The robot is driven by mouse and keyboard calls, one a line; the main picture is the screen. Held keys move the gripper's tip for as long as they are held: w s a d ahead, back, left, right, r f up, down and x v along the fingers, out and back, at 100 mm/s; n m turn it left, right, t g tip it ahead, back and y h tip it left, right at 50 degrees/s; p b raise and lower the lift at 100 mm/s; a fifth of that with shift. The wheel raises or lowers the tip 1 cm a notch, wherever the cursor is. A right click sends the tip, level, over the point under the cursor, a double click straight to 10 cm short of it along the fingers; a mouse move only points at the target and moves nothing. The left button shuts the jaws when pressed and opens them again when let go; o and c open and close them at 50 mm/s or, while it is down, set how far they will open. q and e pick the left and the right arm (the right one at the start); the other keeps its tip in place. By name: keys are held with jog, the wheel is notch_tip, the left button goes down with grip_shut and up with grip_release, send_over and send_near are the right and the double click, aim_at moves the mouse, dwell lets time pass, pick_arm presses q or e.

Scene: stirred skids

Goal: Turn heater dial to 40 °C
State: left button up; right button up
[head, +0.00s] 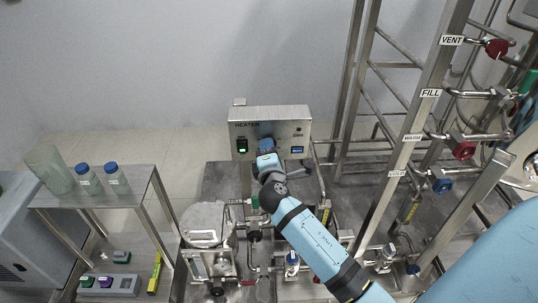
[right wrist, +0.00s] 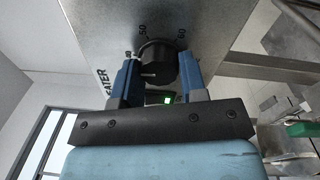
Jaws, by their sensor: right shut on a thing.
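The heater box (head: 270,125) is a grey metal box with HEATER printed on its front. In the head view my right gripper (head: 266,146) reaches its front from below and hides the dial. In the right wrist view the black round dial (right wrist: 157,60) sits between the two blue fingers of my right gripper (right wrist: 158,72), which are shut on its sides. The numbers 50 and 60 show above the dial, and another mark at its left is too small to read. A small pale line shows on the dial; I cannot tell its exact setting. My left gripper is not in view.
Steel pipework with a VENT label (head: 452,40) stands at right. A side table (head: 75,195) with blue-capped bottles (head: 89,180) stands at left.

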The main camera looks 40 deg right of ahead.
jog(key=shift+m, duration=0.4)
jog(key=o, duration=0.9)
jog(key=shift+o, duration=0.2)
